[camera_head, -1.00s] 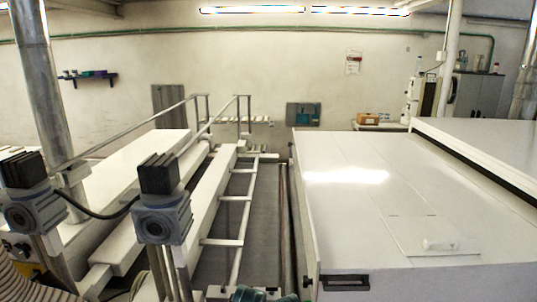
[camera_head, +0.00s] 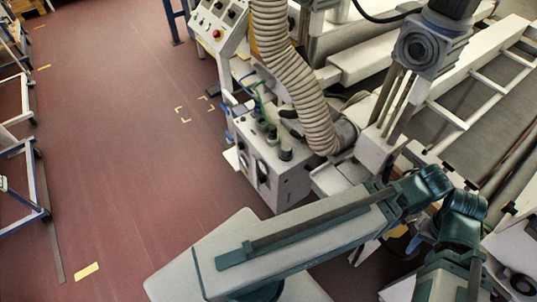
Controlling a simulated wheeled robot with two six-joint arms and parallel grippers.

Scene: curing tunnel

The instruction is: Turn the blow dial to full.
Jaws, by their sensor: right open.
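A grey control box (camera_head: 285,188) stands at the centre, beside a ribbed hose. Dark knobs (camera_head: 262,172) show on its left face, and small fittings stand on its top. A sloped panel (camera_head: 214,38) with dark knobs and a red button is at the top. I cannot tell which knob is the blow dial, nor read any setting. My right gripper (camera_head: 448,200) is by the teal joints at the lower right, open and apart from the control box. Its fingertips are hard to make out. My left gripper is not in view.
The ribbed hose (camera_head: 290,75) curves down close to the control box's right side. A grey post unit (camera_head: 428,48) and a ladder-like conveyor (camera_head: 460,115) lie to the right. Blue-legged racks (camera_head: 30,180) stand at the left edge. The red floor (camera_head: 120,150) between is clear.

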